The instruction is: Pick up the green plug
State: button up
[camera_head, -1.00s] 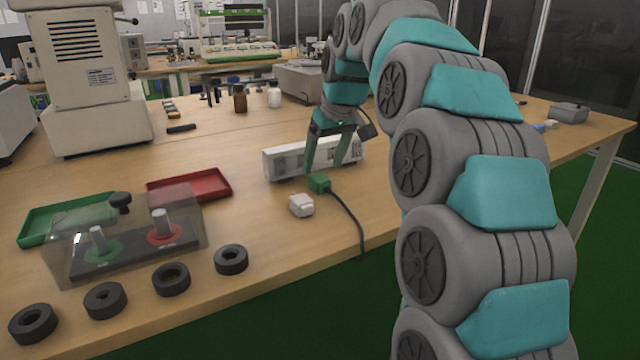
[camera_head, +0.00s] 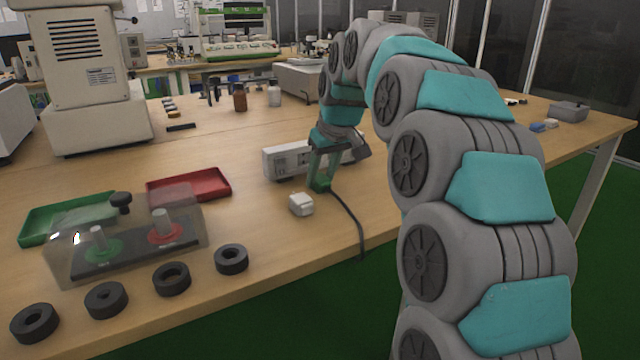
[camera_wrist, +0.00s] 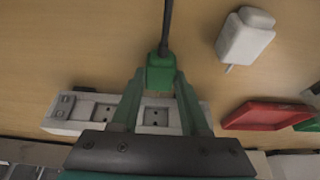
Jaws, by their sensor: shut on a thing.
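The green plug (camera_head: 321,185) is at the front of the white power strip (camera_head: 287,159), with a dark cord trailing from it to the table's front edge. My gripper (camera_head: 321,182) is lowered over the plug from above, its fingers on either side of it. In the wrist view the green plug (camera_wrist: 161,76) sits between the fingertips of my gripper (camera_wrist: 160,82), and the jaws are shut on it. The power strip (camera_wrist: 75,112) lies behind the fingers, with its sockets showing. Whether the plug touches the table is hard to tell.
A white plug (camera_head: 301,204) lies just left of the green plug. A red tray (camera_head: 190,186), a green tray (camera_head: 40,232), a clear-covered switch box (camera_head: 130,240) and several black rings (camera_head: 231,259) stand farther left. The table between the trays and power strip is clear.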

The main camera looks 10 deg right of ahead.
aim_at(322, 178)
grip_shut()
jog(key=shift+r, duration=0.15)
jog(key=shift+r, duration=1.65)
jog(key=s+d, duration=0.1)
jog(key=s, duration=0.4)
jog(key=s+d+r+b, duration=0.1)
jog(key=s+d, duration=0.1)
jog(key=s, duration=0.3)
jog(key=s+d, duration=0.2)
jog(key=s, duration=0.3)
jog(key=shift+s+r+b, duration=0.1)
jog(key=shift+r+b, duration=0.1)
jog(key=shift+b, duration=0.2)
